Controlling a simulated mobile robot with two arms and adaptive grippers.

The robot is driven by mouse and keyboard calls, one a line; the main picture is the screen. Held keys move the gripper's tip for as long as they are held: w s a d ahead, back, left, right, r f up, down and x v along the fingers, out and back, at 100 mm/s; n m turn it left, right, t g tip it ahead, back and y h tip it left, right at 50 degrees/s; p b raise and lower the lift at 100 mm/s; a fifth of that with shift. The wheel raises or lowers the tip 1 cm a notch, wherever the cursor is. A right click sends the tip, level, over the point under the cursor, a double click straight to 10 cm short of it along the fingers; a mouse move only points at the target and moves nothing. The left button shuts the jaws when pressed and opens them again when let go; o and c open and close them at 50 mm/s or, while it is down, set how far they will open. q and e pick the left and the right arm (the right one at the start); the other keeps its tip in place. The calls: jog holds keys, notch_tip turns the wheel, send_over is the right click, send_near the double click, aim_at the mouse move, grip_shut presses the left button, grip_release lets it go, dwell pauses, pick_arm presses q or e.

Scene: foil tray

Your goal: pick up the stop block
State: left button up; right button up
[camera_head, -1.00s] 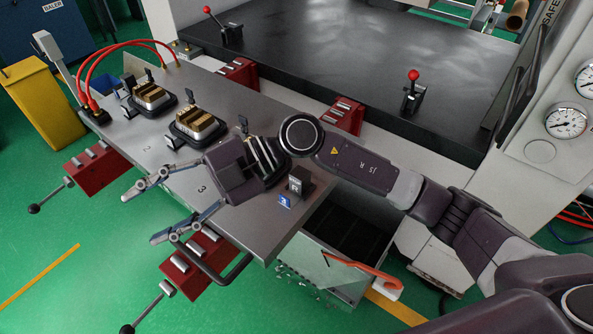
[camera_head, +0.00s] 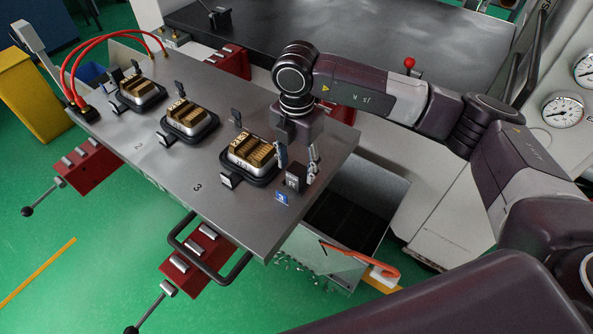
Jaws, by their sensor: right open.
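A small dark block (camera_head: 295,180), which looks like the stop block, stands on the grey metal table (camera_head: 215,215) near its right front corner, beside a small blue label (camera_head: 281,198). My right gripper (camera_head: 297,164) points down just above and behind this block. Its fingers are open and apart, one to the left and one to the right of the block's top. I cannot tell whether they touch it. Nothing is seen held. My left gripper is not in view.
A foil tray (camera_head: 249,153) in a black holder sits just left of the gripper, with two similar holders further left. A black handle bar (camera_head: 238,272) juts from the table's front. An open bin with an orange-handled tool (camera_head: 362,261) lies below right.

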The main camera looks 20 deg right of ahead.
aim_at(296, 168)
jog(key=shift+s+a+f+p, duration=0.1)
jog(key=shift+f+p, duration=0.45)
jog(key=shift+f, duration=1.2)
grip_shut()
jog(key=shift+r, duration=0.1)
